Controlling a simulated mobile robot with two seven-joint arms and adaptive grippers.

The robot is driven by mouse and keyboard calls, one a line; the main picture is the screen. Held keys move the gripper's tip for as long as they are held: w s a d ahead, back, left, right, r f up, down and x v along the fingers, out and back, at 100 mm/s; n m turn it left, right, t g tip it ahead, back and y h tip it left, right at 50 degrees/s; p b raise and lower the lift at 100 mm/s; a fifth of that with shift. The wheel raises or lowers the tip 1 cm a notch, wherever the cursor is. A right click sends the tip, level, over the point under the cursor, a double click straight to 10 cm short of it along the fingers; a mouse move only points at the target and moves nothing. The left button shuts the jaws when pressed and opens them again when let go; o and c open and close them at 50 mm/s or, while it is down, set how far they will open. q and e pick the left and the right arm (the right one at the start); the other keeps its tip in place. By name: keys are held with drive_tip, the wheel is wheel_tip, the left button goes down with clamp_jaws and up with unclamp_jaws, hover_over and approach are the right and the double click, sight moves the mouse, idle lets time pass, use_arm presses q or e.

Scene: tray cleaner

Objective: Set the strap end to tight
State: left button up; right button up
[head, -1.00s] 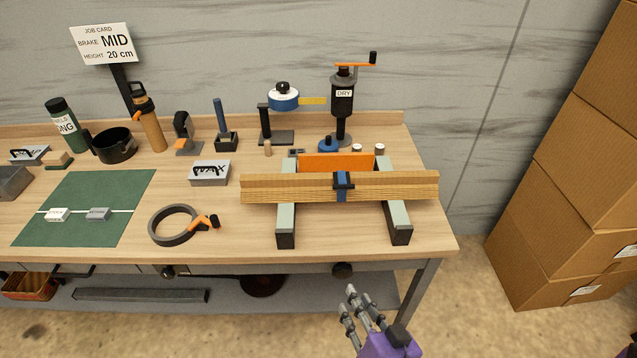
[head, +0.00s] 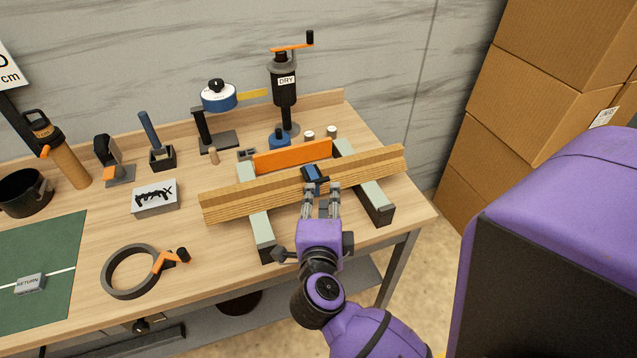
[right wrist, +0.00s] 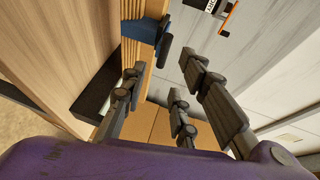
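A blue strap (head: 313,173) with a dark end piece goes around the long ribbed wooden piece (head: 235,205), near its middle. The strap also shows in the right wrist view (right wrist: 140,30), with its end piece (right wrist: 163,48) sticking out. My right gripper (head: 321,190) is at the front of the wooden piece, just below the strap. Its fingers are apart and nothing shows between them. In the right wrist view the fingertips (right wrist: 162,78) are close to the strap end; I cannot tell whether they touch it. My left gripper is not in view.
The wooden piece lies across two pale green supports (head: 256,215). An orange board (head: 293,155) stands behind it. A black ring with an orange clip (head: 120,288) lies front left. A black cylinder marked DRY (head: 285,92) stands behind. Cardboard boxes (head: 520,95) are at right.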

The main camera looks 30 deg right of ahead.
sight(323, 182)
drive_tip(key=x, duration=0.6)
drive_tip(key=shift+a+r, duration=0.1)
drive_tip(key=shift+a, duration=0.05)
clamp_jaws()
drive_tip(key=shift+r, duration=0.1)
